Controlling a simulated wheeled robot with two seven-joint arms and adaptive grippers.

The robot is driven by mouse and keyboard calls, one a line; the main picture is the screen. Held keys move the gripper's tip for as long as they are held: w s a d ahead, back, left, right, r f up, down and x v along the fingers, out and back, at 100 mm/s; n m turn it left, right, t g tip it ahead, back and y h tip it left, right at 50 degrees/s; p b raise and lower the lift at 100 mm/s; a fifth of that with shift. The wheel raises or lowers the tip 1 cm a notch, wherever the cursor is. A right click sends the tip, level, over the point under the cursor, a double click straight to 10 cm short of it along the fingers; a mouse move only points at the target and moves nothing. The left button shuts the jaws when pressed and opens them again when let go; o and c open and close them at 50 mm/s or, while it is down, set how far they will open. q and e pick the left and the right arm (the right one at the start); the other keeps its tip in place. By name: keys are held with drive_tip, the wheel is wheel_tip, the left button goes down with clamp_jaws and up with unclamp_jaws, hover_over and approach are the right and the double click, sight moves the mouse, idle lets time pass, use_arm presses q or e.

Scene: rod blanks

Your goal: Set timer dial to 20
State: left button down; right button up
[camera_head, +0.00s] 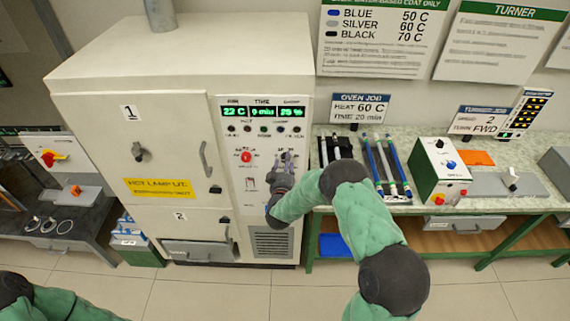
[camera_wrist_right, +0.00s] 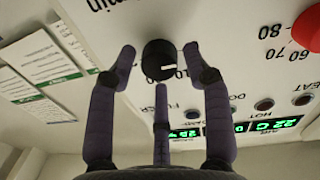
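The timer dial (camera_wrist_right: 160,57) is a round black knob with a white pointer mark on the oven's control panel. My right gripper (camera_wrist_right: 160,49) is open, with one finger on each side of the dial and gaps visible between fingers and knob. In the head view, my right gripper (camera_head: 284,168) is in front of the panel and hides the dial. The oven display (camera_head: 263,112) reads 22 C and what looks like 0 min. The oven job sign (camera_head: 360,107) reads 60 C and 20 min. My left gripper is out of view.
A red knob (camera_head: 246,156) sits left of my right gripper, and it also shows in the wrist view (camera_wrist_right: 308,29). The workbench (camera_head: 430,207) with rods and a control box (camera_head: 440,170) stands right of the oven (camera_head: 140,75).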

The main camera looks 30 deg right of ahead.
drive_tip(key=c, duration=0.7)
drive_tip(key=shift+s+d+m+y+b, duration=0.1)
drive_tip(key=shift+m+y+b, duration=0.35)
drive_tip(key=shift+m+b, duration=6.3)
drive_tip(key=shift+d+m+y+b, duration=0.1)
drive_tip(key=shift+m+y+b, duration=0.35)
drive_tip(key=shift+m+b, duration=6.3)
drive_tip(key=n+b, duration=0.4)
